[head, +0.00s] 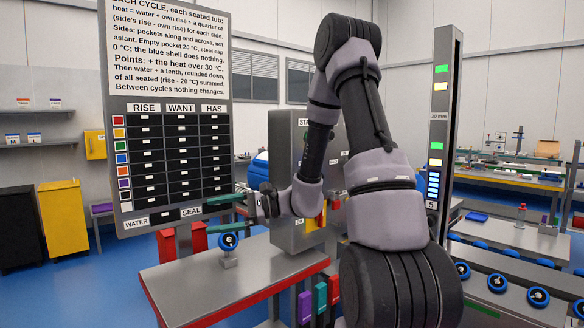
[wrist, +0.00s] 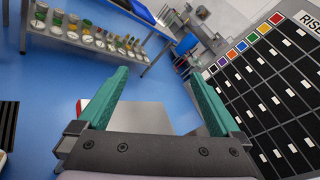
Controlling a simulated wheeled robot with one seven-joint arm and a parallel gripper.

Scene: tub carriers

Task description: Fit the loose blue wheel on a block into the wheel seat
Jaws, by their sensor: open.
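A loose blue wheel (head: 228,241) with a dark hub stands on a small grey block (head: 229,260) on the red-edged steel table (head: 190,284). My gripper (head: 208,214) is above and slightly left of the wheel in the head view, its green fingers pointing left. The fingers are apart with nothing between them. In the wrist view the open gripper (wrist: 157,76) faces the blue floor and the board, and the wheel does not show there. I cannot make out the wheel seat with certainty.
A heat board (head: 165,150) stands close beyond the gripper; it also fills the right of the wrist view (wrist: 270,95). The table's left part is clear.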

